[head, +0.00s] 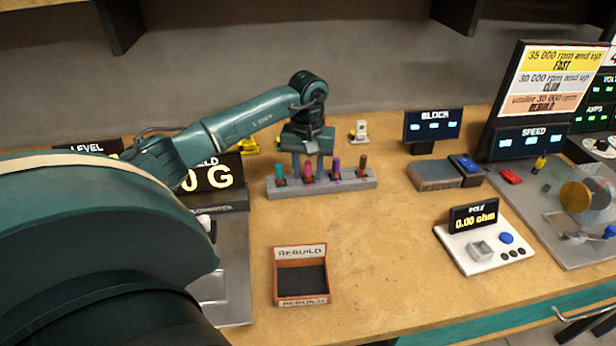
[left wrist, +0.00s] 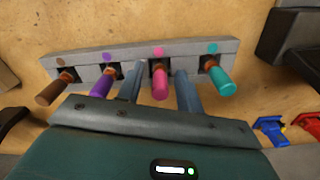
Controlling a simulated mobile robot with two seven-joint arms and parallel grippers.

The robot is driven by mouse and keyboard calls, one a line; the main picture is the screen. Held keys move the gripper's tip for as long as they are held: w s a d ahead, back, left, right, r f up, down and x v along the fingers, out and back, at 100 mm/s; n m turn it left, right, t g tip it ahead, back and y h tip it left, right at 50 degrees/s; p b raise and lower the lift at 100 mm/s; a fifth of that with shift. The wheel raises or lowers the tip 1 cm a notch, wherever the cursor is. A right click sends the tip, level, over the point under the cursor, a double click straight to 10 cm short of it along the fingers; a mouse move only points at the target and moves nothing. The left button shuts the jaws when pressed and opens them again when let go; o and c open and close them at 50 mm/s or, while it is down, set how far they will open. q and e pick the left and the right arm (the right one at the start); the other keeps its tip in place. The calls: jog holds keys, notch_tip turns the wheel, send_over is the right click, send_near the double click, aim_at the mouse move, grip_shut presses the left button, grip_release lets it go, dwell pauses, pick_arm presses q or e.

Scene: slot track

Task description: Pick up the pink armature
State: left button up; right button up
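The pink armature (head: 308,171) stands in a grey slotted rack (head: 350,184) on the bench, between a teal armature (head: 280,174) and a purple one (head: 336,167). A brown armature (head: 362,164) is at the rack's right end. My left gripper (head: 308,166) points down at the rack. In the left wrist view the pink armature (left wrist: 160,83) is between my two fingers, with a visible gap on each side. The left gripper (left wrist: 158,85) is open there, with the purple armature (left wrist: 101,84) outside one finger and the teal one (left wrist: 222,82) outside the other. My right gripper is not in view.
An open orange "REBUILD" box (head: 301,280) stands in front of the rack. A white meter (head: 485,240) reading 0.00 ohm and a grey block (head: 436,176) are to the right. The "G" display (head: 215,177) is at left, partly behind my arm. Bench between is clear.

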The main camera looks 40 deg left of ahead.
pick_arm(q)
grip_shut()
jog(key=shift+r, duration=0.15)
